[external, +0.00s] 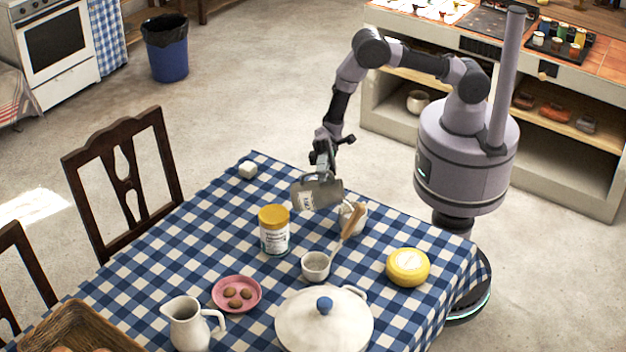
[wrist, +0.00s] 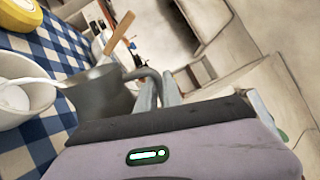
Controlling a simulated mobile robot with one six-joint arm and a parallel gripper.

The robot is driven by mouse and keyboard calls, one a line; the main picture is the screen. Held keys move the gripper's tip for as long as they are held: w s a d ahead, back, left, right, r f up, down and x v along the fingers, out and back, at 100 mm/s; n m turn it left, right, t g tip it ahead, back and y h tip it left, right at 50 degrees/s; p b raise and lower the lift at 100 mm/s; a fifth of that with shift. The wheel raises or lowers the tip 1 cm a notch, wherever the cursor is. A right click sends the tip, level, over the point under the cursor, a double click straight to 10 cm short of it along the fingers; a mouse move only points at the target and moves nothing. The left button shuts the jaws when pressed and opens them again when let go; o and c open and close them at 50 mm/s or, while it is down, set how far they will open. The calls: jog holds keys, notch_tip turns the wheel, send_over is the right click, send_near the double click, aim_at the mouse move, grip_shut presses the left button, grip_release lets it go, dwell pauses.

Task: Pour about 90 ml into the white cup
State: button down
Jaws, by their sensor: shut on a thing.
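The utensil's wooden handle (external: 353,221) slants up near the white cup.

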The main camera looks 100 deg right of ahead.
aim_at(309, 174)
jog(key=shift+w+d+r, duration=0.1)
jog(key=shift+w+r, duration=0.25)
jog(key=shift+w, duration=0.15)
jog(key=shift+w+d+r+m, duration=0.1)
jog(key=shift+w+r+m, duration=0.15)
jog(key=shift+m, duration=0.25)
jog(key=shift+w+d+f+m+t+b, duration=0.2)
jog(key=shift+w+f+m+t+b, duration=0.35)
jog(key=shift+w+f+m, duration=0.5)
jog(key=shift+w+d+r+m+h, duration=0.15)
jog(key=shift+m+h, duration=0.15)
jog(key=shift+m, duration=0.35)
